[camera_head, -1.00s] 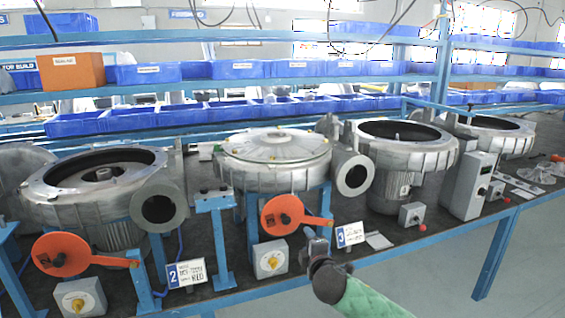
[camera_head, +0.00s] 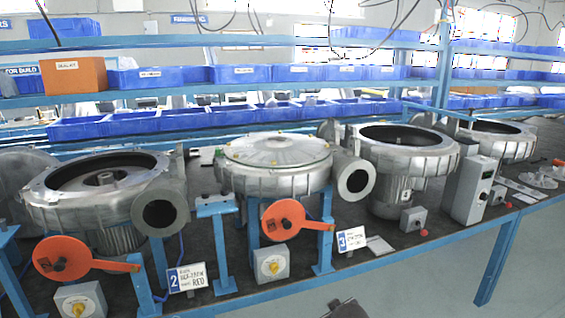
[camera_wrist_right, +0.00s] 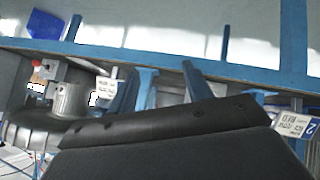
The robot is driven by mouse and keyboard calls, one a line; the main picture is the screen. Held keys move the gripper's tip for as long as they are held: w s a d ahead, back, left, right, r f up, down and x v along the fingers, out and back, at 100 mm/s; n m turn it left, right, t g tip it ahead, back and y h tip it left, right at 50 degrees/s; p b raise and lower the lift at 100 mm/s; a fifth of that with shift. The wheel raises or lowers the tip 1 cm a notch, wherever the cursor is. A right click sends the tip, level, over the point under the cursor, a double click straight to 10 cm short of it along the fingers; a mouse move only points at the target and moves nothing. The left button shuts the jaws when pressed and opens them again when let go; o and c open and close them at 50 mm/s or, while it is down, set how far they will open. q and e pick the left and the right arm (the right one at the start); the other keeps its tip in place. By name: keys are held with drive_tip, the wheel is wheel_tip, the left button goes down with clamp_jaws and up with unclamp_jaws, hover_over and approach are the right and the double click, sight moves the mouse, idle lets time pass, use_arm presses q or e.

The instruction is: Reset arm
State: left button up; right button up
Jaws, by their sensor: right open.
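My right gripper (camera_head: 345,308) shows only as a dark tip at the bottom edge of the head view, below and in front of the bench. It is apart from everything on the bench, and nothing shows held in it. In the right wrist view a dark part of my own gripper or wrist (camera_wrist_right: 180,135) fills the lower middle, with the blue bench frame behind it. My left gripper is out of view.
Blower housings stand along the bench: a left one (camera_head: 100,190), a covered one (camera_head: 275,165), an open one (camera_head: 400,160). Orange levers (camera_head: 285,220) and (camera_head: 75,257), switch boxes and number cards line the front edge. Floor in front at right is clear.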

drive_tip(key=s+d+f+m+g, duration=0.2)
drive_tip(key=s+f+m+g, duration=0.15)
drive_tip(key=s+f, duration=1.65)
drive_tip(key=s+f+g, duration=0.1)
drive_tip(key=s+f, duration=0.2)
drive_tip(key=s, duration=0.3)
drive_tip(key=s+a+f+g, duration=0.1)
drive_tip(key=s+f+g, duration=0.1)
drive_tip(key=s+f, duration=0.2)
drive_tip(key=s+f+g+y, duration=0.1)
drive_tip(key=s+f, duration=0.2)
drive_tip(key=s, duration=0.7)
drive_tip(key=shift+a+f, duration=0.15)
drive_tip(key=shift+a, duration=0.25)
drive_tip(key=shift+c, duration=1.3)
drive_tip(key=shift+a, duration=0.15)
drive_tip(key=shift+c, duration=0.2)
